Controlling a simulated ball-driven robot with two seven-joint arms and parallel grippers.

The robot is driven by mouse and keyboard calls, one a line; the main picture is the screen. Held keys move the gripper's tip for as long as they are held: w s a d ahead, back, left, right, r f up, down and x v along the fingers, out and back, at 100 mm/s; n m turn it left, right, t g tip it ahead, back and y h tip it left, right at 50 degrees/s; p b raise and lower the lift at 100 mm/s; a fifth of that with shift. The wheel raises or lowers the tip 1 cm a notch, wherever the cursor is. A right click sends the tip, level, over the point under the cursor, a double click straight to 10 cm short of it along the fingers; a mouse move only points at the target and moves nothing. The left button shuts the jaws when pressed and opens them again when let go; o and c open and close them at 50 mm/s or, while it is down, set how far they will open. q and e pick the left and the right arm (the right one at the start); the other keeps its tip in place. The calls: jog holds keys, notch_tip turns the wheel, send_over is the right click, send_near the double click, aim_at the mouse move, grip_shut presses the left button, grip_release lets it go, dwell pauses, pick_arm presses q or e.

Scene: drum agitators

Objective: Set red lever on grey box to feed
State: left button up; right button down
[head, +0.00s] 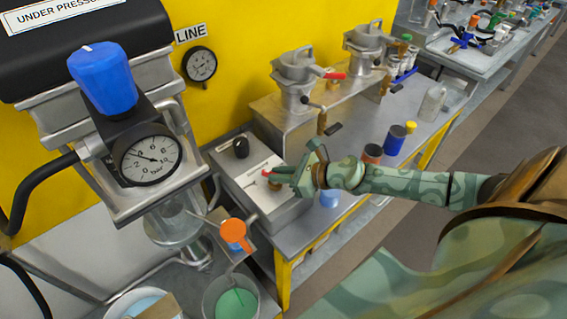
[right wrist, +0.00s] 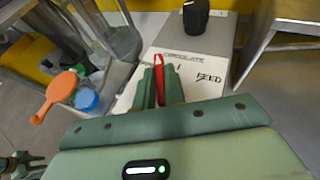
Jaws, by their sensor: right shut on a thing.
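The grey box (head: 230,168) stands on the bench in the middle of the head view, with a white top plate. Its red lever (right wrist: 158,72) is between the two fingers of my right gripper (right wrist: 160,88), which is shut on it. In the right wrist view the lever points up toward the word "CIRCULATE"; "FEED" is printed to its right. In the head view my right gripper (head: 279,176) reaches the box from the right, and its fingers hide most of the lever. A green hand, likely my left gripper (right wrist: 22,163), shows small at the lower left of the right wrist view.
A black knob (head: 241,147) stands at the back of the box top. A machine with a blue knob (head: 103,77) and pressure gauge is at left, above an orange scoop (head: 233,232) and green bucket (head: 236,302). Metal pots (head: 298,75) and dark blue cans (head: 394,140) stand beyond.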

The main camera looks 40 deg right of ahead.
jog(key=m+h+p, duration=0.2)
jog(key=p, duration=0.1)
jog(key=m+t+h+p, duration=0.1)
jog(key=h+p, duration=0.1)
jog(key=p, duration=0.1)
jog(key=a+m+t+h+p, duration=0.1)
jog(key=m+h+p, duration=0.1)
jog(key=p, duration=0.1)
jog(key=shift+s+r+m, duration=0.15)
jog(key=shift+r+m, duration=0.15)
jog(key=shift+m+h+p, duration=0.5)
jog(key=shift+p, duration=0.05)
jog(key=shift+a+f+m+h+p, duration=0.15)
jog(key=shift+m+h+p, duration=0.4)
jog(key=shift+m+h, duration=0.4)
jog(key=shift+a+f+m+h, duration=0.1)
jog(key=shift+m+h, duration=0.65)
jog(key=shift+h, duration=0.4)
jog(key=shift+a+f+m+g+h, duration=0.1)
jog(key=shift+m+g+h, duration=0.6)
jog(key=shift+m+h, duration=0.5)
jog(key=shift+w+a+m+g+h+b, duration=0.1)
jog(key=shift+m+g+h+b, duration=0.1)
jog(key=shift+m+g+h, duration=0.3)
jog(key=shift+w+m+g+h+b, duration=0.1)
jog(key=shift+m+g+h+b, duration=0.1)
jog(key=shift+m+h, duration=0.45)
jog(key=c, duration=1.5)
grip_release()
